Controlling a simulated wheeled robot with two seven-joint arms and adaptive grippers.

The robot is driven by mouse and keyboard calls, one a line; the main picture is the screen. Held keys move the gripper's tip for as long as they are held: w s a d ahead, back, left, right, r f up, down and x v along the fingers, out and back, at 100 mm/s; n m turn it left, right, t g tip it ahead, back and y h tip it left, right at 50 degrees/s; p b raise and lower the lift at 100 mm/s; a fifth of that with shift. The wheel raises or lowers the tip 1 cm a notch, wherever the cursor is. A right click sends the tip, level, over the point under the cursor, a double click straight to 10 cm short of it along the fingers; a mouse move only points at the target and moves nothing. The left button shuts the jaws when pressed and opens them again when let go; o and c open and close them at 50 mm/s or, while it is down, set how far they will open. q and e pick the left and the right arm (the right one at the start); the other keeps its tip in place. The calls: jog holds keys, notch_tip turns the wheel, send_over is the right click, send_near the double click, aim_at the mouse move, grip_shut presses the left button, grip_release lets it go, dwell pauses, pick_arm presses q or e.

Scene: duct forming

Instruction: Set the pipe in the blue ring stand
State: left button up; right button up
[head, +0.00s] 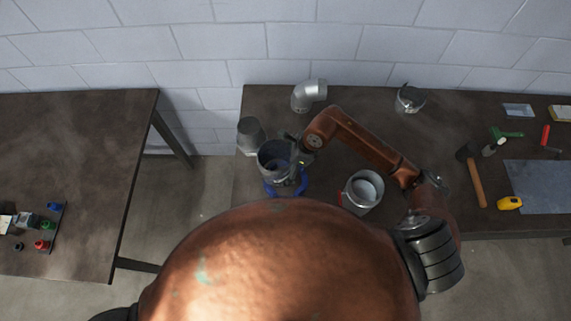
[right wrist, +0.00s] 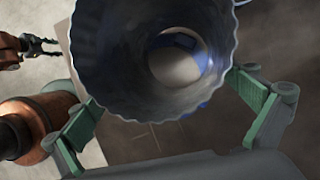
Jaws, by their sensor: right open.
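The grey metal pipe (head: 269,166) has its crimped open end up. The blue ring stand (head: 287,190) shows below it on the table. In the right wrist view the pipe (right wrist: 112,70) fills the top middle, and blue of the stand (right wrist: 182,41) shows through its bore. The pipe appears upright at the stand; whether it is fully seated is hidden. My right gripper (head: 299,162) is at the pipe's right side. Its green-padded fingers (right wrist: 169,113) are spread apart around the pipe. My left gripper (right wrist: 40,46) shows only in the right wrist view, away from the pipe; its jaw state is unclear.
A grey duct piece (head: 250,136) stands close behind the pipe. A duct in a red stand (head: 362,192) is to the right. An elbow (head: 309,95) and another fitting (head: 410,98) are at the back. Tools, including a hammer (head: 476,182), lie right.

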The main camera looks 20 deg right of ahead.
jog(key=v, duration=1.2)
jog(key=shift+f, duration=0.1)
